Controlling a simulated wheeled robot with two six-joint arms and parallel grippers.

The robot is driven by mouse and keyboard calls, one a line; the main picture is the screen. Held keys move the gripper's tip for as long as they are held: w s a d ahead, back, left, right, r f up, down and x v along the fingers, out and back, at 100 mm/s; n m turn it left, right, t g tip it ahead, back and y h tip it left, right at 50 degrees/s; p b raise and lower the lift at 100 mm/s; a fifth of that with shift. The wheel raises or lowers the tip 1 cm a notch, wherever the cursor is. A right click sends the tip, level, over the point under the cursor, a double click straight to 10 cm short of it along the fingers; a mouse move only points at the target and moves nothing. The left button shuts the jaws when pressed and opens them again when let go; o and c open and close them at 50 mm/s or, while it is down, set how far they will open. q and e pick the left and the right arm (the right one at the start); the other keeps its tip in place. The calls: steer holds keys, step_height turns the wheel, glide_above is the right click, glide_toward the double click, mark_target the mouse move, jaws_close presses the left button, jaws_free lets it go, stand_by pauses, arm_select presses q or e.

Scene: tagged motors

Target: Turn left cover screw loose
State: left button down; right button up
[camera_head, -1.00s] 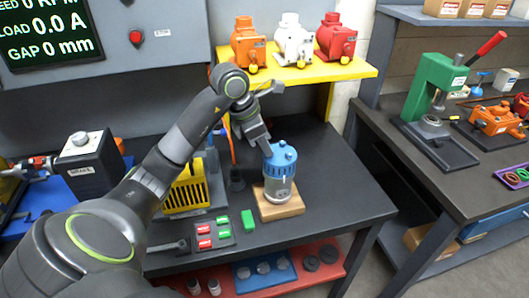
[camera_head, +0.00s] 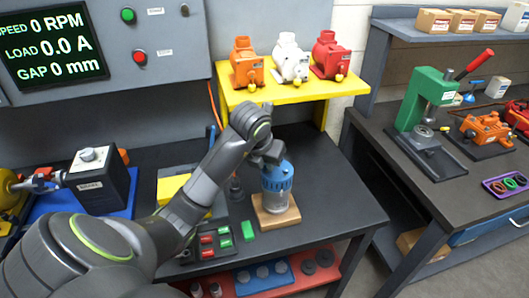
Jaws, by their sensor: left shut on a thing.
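A motor with a blue cover (camera_head: 277,178) and a grey body (camera_head: 275,202) stands upright on a wooden base (camera_head: 263,221) on the dark bench. My left gripper (camera_head: 272,158) reaches over from the left and is at the top left of the blue cover. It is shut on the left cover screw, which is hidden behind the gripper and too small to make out. The fingertips are also mostly hidden. My right gripper is not in view.
Red and green blocks (camera_head: 207,241) sit on a tray left of the motor, and a green block (camera_head: 248,231) lies nearer it. A yellow shelf (camera_head: 283,89) with orange, white and red motors stands behind. Bench right of the motor (camera_head: 340,190) is clear.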

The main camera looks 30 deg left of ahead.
arm_select(q)
steer(key=shift+f+n+y+p, duration=0.1)
steer(key=shift+n+y+p, duration=0.3)
steer(key=shift+n+p, duration=0.35)
steer(key=shift+f, duration=0.1)
steer(key=c, duration=1.4)
jaws_free()
